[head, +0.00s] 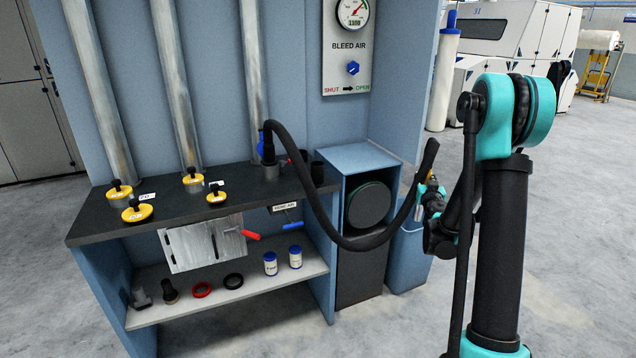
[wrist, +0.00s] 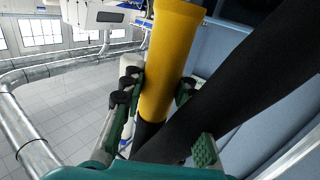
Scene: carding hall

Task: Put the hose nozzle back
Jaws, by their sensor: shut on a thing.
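My gripper (head: 430,192) is at the right of the bench, in front of the blue cabinet side. In the wrist view its fingers (wrist: 157,92) are shut around the yellow sleeve of the hose nozzle (wrist: 168,55), with a black part below. The black hose (head: 318,205) runs from the foot of the right pipe, sags in front of the bench, and rises to my gripper; a black length stands up above the gripper. A thick black length (wrist: 240,95) also crosses the wrist view at the right. Which holder belongs to the nozzle I cannot tell.
The dark bench top (head: 160,205) carries yellow-capped fittings and a dark cup (head: 317,173). A blue bin (head: 408,262) is below my gripper. The floor at right is open.

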